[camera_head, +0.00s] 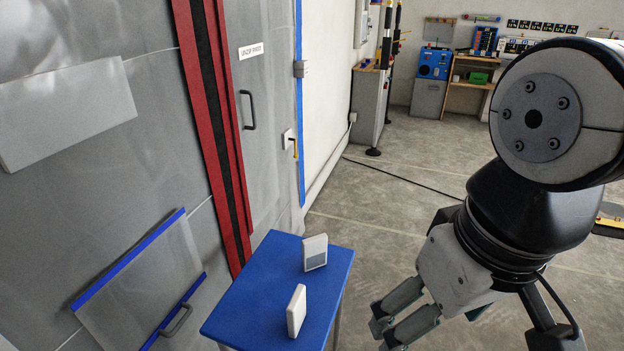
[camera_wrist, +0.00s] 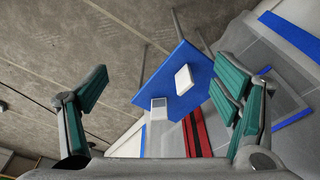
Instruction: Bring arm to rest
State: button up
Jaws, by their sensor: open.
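My gripper (camera_head: 396,322) is at the lower right of the head view, to the right of a blue table and apart from it. In the wrist view its two green-padded fingers (camera_wrist: 160,112) are spread wide with nothing between them in their grip. The upper part of my arm hides some of the floor at the right of the head view.
The small blue table (camera_head: 257,290) holds two white box-like items, one (camera_head: 315,252) at the back and one (camera_head: 297,311) nearer. A grey wall with red-black strips (camera_head: 212,130) stands at left. Open concrete floor (camera_head: 400,215) lies behind the gripper. Workbenches (camera_head: 460,85) stand far back.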

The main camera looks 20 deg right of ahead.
jog(key=shift+r, duration=0.1)
notch_tip(320, 180, up, 13)
jog(key=t+p, duration=0.2)
jog(key=p, duration=0.9)
jog(key=shift+d+t+p, duration=0.2)
jog(key=shift+t+p, duration=0.1)
jog(key=shift+p, duration=0.1)
jog(key=shift+w, duration=0.1)
